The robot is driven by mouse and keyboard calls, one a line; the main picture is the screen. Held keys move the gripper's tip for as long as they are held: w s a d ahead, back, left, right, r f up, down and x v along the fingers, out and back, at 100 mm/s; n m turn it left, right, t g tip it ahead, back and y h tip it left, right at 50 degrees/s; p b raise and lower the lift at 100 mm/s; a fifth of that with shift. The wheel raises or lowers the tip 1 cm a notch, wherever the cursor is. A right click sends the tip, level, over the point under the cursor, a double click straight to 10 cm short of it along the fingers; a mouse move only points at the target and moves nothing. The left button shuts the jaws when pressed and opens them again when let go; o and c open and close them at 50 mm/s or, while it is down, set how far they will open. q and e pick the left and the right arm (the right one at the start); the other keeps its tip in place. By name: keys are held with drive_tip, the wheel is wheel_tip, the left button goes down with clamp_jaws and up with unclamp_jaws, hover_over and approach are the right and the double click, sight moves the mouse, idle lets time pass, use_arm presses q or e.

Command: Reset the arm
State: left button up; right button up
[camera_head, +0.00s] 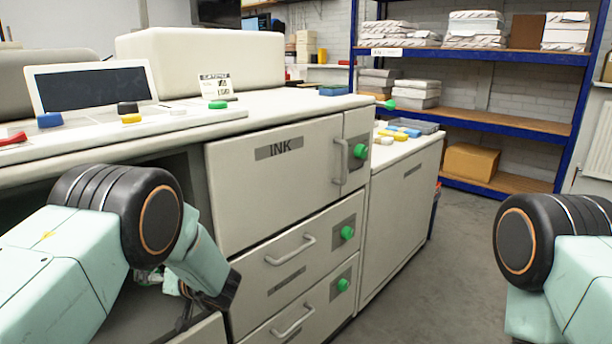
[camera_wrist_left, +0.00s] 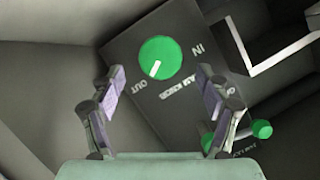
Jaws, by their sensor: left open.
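My left arm comes in from the left in the head view, and its dark gripper (camera_head: 213,298) hangs low beside the left edge of the drawers under the INK door (camera_head: 275,165). In the left wrist view, the gripper (camera_wrist_left: 159,75) is open with nothing between its two fingers. A round green knob (camera_wrist_left: 160,57) with a white mark shows beyond the fingertips, on a dark plate lettered OUT and IN. I cannot tell how far the knob is from the fingers. My right arm shows at the right edge of the head view; its gripper is out of view.
Drawers with handles (camera_head: 291,250) and green knobs (camera_head: 347,232) face the aisle. Buttons and a screen (camera_head: 92,86) are on top of the machine. A blue shelf rack (camera_head: 470,122) with paper stacks stands behind. The grey floor (camera_head: 425,290) between the cabinets and my right arm is clear.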

use_arm(q)
drive_tip(key=x, duration=0.6)
idle(0.3)
